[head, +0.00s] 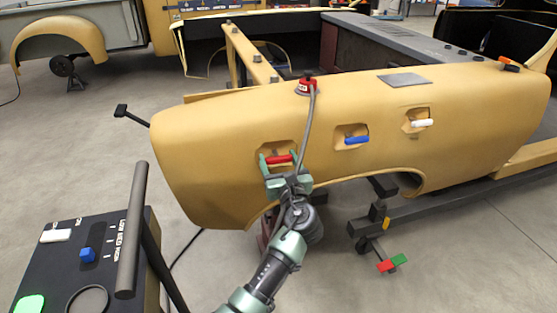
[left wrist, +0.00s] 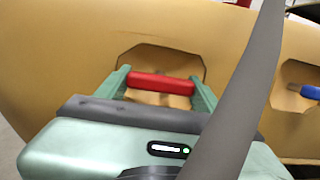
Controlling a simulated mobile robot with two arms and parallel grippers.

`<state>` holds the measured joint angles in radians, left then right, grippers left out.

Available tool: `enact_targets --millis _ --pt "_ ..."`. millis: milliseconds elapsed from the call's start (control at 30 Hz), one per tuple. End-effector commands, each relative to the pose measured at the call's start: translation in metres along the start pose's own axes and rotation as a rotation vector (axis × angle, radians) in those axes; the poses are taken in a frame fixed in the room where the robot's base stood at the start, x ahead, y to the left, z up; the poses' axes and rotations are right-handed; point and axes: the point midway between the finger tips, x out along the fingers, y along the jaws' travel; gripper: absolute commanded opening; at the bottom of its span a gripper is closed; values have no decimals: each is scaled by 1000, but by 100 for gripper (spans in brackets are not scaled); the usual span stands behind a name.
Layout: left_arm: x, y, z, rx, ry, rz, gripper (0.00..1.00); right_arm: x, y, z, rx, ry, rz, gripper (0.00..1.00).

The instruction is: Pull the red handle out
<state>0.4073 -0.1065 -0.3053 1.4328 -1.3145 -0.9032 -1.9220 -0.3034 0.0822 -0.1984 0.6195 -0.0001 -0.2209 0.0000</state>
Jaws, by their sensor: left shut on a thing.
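The red handle (head: 279,160) is a short bar at a cut-out in the yellow car panel (head: 220,140). It also shows in the left wrist view (left wrist: 160,83), lying crosswise in front of the dark-edged opening. My left gripper (head: 279,161) has one green finger at each end of the bar and is shut on it. The same fingers show in the left wrist view (left wrist: 160,86). A gap behind the handle shows the opening's inside. My right gripper is in neither view.
A blue handle (head: 352,140) and a white handle (head: 421,123) sit in cut-outs to the right. A black control box (head: 80,262) stands at lower left.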

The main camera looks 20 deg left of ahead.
Motion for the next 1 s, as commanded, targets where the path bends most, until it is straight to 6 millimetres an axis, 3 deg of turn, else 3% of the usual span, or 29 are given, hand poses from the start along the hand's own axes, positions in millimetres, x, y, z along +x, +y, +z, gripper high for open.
enact_targets --millis 200,500,533,600,1000 --pt "-21 0 7 2 4 -2 0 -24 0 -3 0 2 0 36" --pt "-25 0 3 -1 3 0 0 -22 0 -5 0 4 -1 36" --pt "-25 0 3 0 3 0 74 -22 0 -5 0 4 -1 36" --pt "-25 0 2 0 3 0 90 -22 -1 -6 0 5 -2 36" --pt "-32 0 3 -1 2 -1 90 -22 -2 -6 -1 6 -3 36"
